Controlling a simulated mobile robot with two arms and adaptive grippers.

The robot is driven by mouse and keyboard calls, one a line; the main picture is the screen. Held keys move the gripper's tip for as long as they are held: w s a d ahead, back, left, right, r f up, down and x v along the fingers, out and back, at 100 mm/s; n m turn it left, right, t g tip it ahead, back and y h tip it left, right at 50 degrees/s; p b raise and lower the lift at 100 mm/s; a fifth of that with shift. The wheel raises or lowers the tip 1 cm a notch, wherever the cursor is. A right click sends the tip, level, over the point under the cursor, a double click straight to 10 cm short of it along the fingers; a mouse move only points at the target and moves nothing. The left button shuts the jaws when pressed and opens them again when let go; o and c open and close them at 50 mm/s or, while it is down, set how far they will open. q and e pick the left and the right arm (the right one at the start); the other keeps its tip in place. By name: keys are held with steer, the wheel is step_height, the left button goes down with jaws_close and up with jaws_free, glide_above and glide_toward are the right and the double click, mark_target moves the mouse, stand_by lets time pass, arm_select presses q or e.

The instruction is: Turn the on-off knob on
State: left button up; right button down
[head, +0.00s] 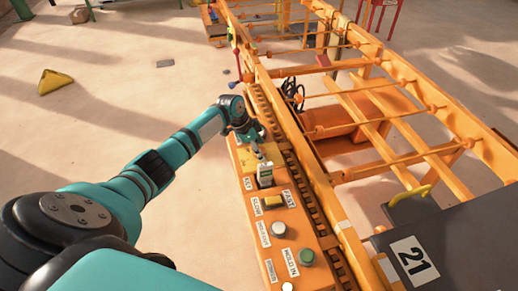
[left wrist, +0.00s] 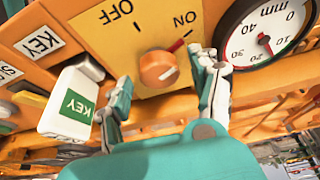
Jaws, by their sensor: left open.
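The orange on-off knob (left wrist: 158,68) sits on a yellow plate (left wrist: 145,35) in the left wrist view, where the lettering appears upside down. Its red pointer is turned toward the ON mark, away from OFF. My left gripper (left wrist: 163,78) is open, with one finger on each side of the knob. In the head view my left gripper (head: 251,138) is over the far end of the orange control box (head: 282,233) and hides the knob. My right gripper is not in view.
A white and green key (left wrist: 74,103) stands close to the left finger, left of the knob. A round mm gauge (left wrist: 263,33) is on the right. Several buttons and labels line the box, beside an orange conveyor frame (head: 345,130). Open floor (head: 80,130) lies left.

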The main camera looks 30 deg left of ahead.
arm_select(q)
steer(key=v, duration=1.1)
steer(key=shift+r, duration=0.35)
steer(key=shift+s+a, duration=0.1)
steer(key=shift+a, duration=0.05)
